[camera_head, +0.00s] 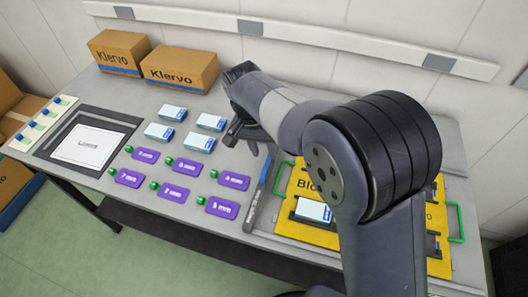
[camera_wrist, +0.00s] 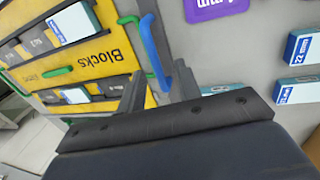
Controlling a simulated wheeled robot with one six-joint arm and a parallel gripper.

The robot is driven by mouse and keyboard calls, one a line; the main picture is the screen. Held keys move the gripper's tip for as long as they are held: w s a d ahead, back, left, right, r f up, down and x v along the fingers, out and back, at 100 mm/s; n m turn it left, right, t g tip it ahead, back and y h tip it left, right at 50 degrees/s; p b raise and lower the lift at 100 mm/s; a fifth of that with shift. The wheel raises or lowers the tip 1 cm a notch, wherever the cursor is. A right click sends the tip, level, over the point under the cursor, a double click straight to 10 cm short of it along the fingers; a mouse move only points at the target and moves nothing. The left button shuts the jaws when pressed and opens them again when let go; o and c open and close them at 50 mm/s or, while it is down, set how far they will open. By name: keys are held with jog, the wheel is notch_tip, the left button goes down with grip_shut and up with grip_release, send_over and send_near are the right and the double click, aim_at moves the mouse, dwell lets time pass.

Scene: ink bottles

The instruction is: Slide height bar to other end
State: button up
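A blue bar (camera_wrist: 155,52), which looks like the height bar, shows in the wrist view beside the yellow Blocks board (camera_wrist: 110,42). My gripper (camera_wrist: 160,88) is at its lower end, with one dark finger on each side. The fingers are apart and I see no grip on the bar; whether one touches it I cannot tell. In the head view a grey rail (camera_head: 262,192) runs along the left edge of the yellow board (camera_head: 291,229).
Several white-blue boxes (camera_head: 202,142) and purple labels (camera_head: 177,193) lie left of the rail. Another box (camera_head: 313,210) sits on the board, beside green handles (camera_head: 282,178). Two Klervo cartons (camera_head: 180,70) stand at the back. A framed tray (camera_head: 88,146) is at left.

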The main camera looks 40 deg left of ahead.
notch_tip(320, 180, up, 9)
jog(key=a, duration=0.1)
jog(key=shift+s+a, duration=0.35)
jog(key=shift+s, duration=0.05)
jog(key=shift+f, duration=0.15)
send_over(271, 169)
jog(key=f, duration=1)
jog(key=shift+s+a+f, duration=0.1)
jog(key=shift+a+f, duration=0.25)
jog(key=shift+f, duration=0.05)
jog(key=shift+d, duration=0.3)
jog(key=shift+r, duration=0.1)
